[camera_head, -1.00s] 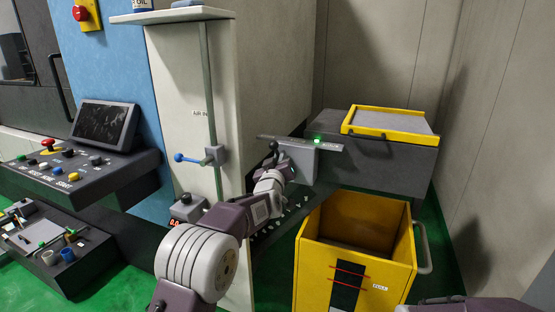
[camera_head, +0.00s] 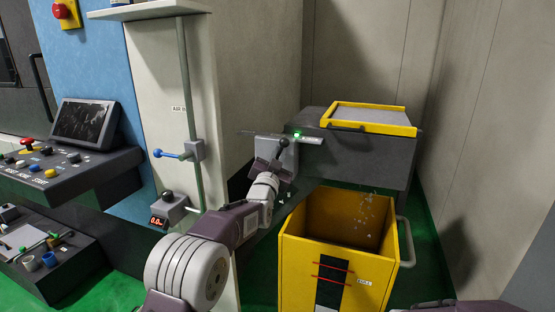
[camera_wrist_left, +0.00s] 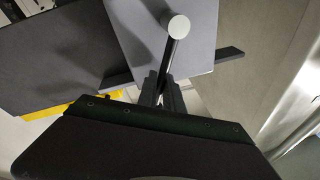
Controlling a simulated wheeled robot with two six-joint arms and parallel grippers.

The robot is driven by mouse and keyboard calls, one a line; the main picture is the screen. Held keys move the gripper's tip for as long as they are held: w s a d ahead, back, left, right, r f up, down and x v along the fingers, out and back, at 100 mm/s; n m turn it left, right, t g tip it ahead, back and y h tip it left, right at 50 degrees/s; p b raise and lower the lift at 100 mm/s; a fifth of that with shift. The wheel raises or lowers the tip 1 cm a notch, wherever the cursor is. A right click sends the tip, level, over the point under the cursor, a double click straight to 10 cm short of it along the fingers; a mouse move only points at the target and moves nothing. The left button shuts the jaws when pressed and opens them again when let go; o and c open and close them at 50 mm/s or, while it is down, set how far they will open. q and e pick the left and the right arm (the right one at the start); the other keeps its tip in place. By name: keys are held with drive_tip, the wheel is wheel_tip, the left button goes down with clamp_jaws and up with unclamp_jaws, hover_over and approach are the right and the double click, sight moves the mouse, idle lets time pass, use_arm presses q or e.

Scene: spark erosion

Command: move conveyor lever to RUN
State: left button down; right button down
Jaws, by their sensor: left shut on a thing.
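The conveyor lever (camera_head: 283,144) has a dark knob and stands on a grey control box (camera_head: 291,157) beside the conveyor. My left gripper (camera_head: 279,168) is at the box, shut on the lever's shaft. In the left wrist view the dark shaft (camera_wrist_left: 168,58) runs up from between my fingertips (camera_wrist_left: 161,92) to a pale round end (camera_wrist_left: 178,26). The lever leans to the right in the head view. The gripper partly covers the lever and the box front. My right gripper is not in view.
A yellow bin (camera_head: 299,269) stands below the box, with small chips (camera_head: 368,208) in the air inside it. A green lamp (camera_head: 298,134) is lit above the box.

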use_arm(q)
drive_tip(key=shift+s+d+f+m+h+b, duration=0.1)
drive_tip(key=shift+d+f+m+h+b, duration=0.2)
drive_tip(key=shift+m, duration=0.3)
drive_tip(key=shift+s+d+f+m+h+b, duration=0.15)
drive_tip(key=shift+d+m+b, duration=0.15)
drive_tip(key=shift+m, duration=0.3)
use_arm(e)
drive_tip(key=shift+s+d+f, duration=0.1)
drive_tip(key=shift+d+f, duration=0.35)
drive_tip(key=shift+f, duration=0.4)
use_arm(q)
drive_tip(key=shift+w, duration=0.1)
drive_tip(key=c, duration=1.5)
unclamp_jaws()
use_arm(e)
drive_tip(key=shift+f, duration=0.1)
use_arm(q)
drive_tip(key=b+v, duration=0.1)
drive_tip(key=v, duration=0.8)
drive_tip(key=shift+b, duration=0.3)
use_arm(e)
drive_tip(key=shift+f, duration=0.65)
